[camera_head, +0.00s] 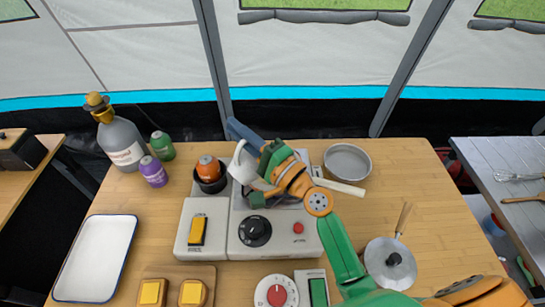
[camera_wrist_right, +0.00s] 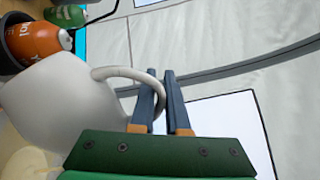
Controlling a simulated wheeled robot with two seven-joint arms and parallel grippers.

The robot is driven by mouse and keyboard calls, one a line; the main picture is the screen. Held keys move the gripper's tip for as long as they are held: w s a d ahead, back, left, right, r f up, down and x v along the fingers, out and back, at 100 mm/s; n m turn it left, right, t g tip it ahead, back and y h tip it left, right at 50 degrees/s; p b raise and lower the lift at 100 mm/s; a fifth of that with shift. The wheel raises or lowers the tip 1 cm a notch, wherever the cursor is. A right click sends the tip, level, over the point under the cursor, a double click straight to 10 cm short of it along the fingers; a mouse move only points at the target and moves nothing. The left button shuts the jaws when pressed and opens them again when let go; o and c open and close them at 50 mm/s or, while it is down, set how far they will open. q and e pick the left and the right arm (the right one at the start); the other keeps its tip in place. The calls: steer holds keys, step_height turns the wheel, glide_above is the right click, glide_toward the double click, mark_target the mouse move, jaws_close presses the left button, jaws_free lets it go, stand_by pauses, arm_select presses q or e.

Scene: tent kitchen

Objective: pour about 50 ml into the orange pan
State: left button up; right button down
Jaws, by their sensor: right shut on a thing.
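My right gripper (camera_head: 240,130) reaches in over the two-part stove and is shut on the handle of a white jug (camera_head: 243,164). In the right wrist view, the jug (camera_wrist_right: 75,95) lies to the left and its looped handle passes between the fingers of the gripper (camera_wrist_right: 166,95). The jug is held above the stove and looks tilted; its contents do not show. I cannot make out an orange pan: my arm and the jug cover much of the stove's back. A cream handle (camera_head: 340,187) sticks out right from under my arm. My left gripper is out of view.
An orange bottle (camera_head: 207,168) sits in a black cup left of the jug. The stove's knob (camera_head: 255,231) is in front. A white tray (camera_head: 97,258) lies left.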

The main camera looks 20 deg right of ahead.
steer(key=shift+w+d+r+m+p, duration=0.25)
steer(key=shift+d+r+m+p, duration=0.25)
steer(key=shift+m, duration=0.4)
stand_by(0.7)
steer(key=shift+f+b, duration=0.3)
steer(key=shift+b, duration=0.1)
steer(key=a+n, duration=0.1)
steer(key=n, duration=0.1)
steer(key=s+a+n, duration=0.1)
steer(key=n, duration=0.1)
steer(key=shift+a+g, duration=0.2)
steer(key=shift+g, duration=0.1)
steer(key=shift+f, duration=0.15)
steer(key=shift+s+a+r+n+y+p, duration=0.15)
steer(key=shift+a+r+n+y+p, duration=0.2)
steer(key=shift+n+p, duration=0.4)
steer(key=shift+s+a+f+n+g, duration=0.25)
steer(key=shift+a+f+n, duration=0.35)
steer(key=shift+n, duration=0.35)
steer(key=shift+s+a+f+n+g, duration=0.15)
steer(key=shift+s+a+f+n, duration=0.1)
steer(key=shift+a+f+n, duration=0.5)
